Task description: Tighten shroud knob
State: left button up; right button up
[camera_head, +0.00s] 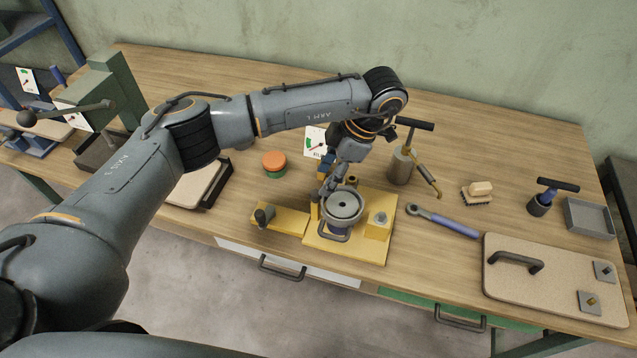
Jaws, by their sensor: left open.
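A yellow fixture (340,245) stands near the table's front edge. A grey round part (345,204) with a dark centre and a handle-like loop at its front sits on it. A small silver knob (380,218) tops the yellow block to its right. A dark knob (264,215) stands on a yellow plate (290,222) to its left. I cannot tell which of these is the shroud knob. My left gripper (327,192) is open, pointing down at the back left edge of the grey part. Its fingertips are small and partly hidden; contact is unclear. My right gripper is not in view.
Behind the fixture stands a grey pump-like tool (401,162) with a black T-handle. A blue-handled wrench (442,221) lies to the right, near a brush (477,192) and a handled board (555,278). An orange-topped round item (273,160) lies left. Clear wood lies along the back.

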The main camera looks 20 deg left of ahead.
aim_at(316, 193)
pick_arm(q)
jog(key=p+x, duration=0.1)
jog(key=x, duration=0.3)
jog(key=shift+s+a+f, duration=0.1)
jog(key=shift+a+f, duration=0.05)
jog(key=shift+f, duration=0.45)
grip_shut()
